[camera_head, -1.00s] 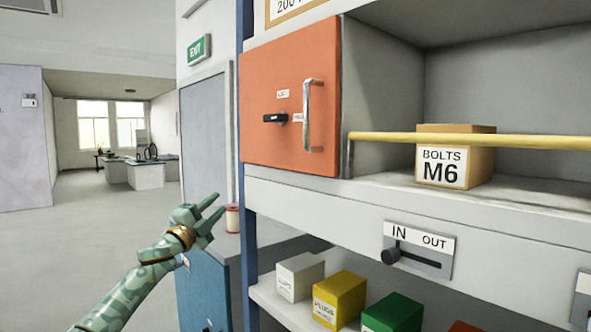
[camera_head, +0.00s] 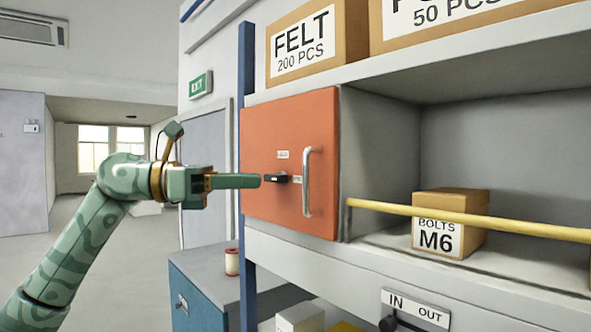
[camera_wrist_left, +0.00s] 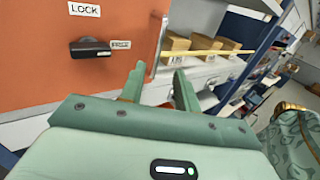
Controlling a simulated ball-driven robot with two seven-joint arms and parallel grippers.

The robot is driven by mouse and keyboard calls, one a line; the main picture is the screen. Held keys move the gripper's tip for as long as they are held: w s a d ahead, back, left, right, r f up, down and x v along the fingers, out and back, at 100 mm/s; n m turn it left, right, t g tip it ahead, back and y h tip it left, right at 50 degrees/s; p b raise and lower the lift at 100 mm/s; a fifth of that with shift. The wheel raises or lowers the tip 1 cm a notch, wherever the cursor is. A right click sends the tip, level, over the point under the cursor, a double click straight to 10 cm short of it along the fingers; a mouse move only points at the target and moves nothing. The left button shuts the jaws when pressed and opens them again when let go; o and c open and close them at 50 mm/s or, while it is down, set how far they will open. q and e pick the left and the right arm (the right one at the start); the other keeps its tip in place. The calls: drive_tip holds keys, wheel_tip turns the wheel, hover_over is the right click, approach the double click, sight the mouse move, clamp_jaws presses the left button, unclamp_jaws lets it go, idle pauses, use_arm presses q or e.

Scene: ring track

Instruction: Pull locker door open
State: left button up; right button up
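The orange locker door (camera_head: 262,140) is closed flush in the shelf unit. It has a silver vertical bar handle (camera_head: 307,182) near its right edge and a black latch knob (camera_head: 276,178), lying horizontally, to the handle's left. In the left wrist view the black knob (camera_wrist_left: 90,47) lies left of the fingers, under a LOCK label (camera_wrist_left: 84,9). My left gripper (camera_head: 258,181) points at the door with its tips near the knob. Its two fingers (camera_wrist_left: 158,88) are apart with nothing between them. Contact with the door cannot be told. My right gripper is out of view.
A yellow rail (camera_head: 460,219) crosses the open bay right of the door, before a BOLTS M6 box (camera_head: 450,205). A blue post (camera_head: 246,100) stands at the door's left. A blue cabinet (camera_head: 200,290) with a red-and-white can (camera_head: 231,262) is below left. Open floor lies left.

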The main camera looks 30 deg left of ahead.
sight(296, 180)
use_arm(q)
drive_tip(key=shift+p+x, duration=1.35)
drive_tip(key=shift+x, duration=3.05)
drive_tip(key=shift+w+a, duration=0.1)
drive_tip(key=shift+w, duration=0.05)
clamp_jaws()
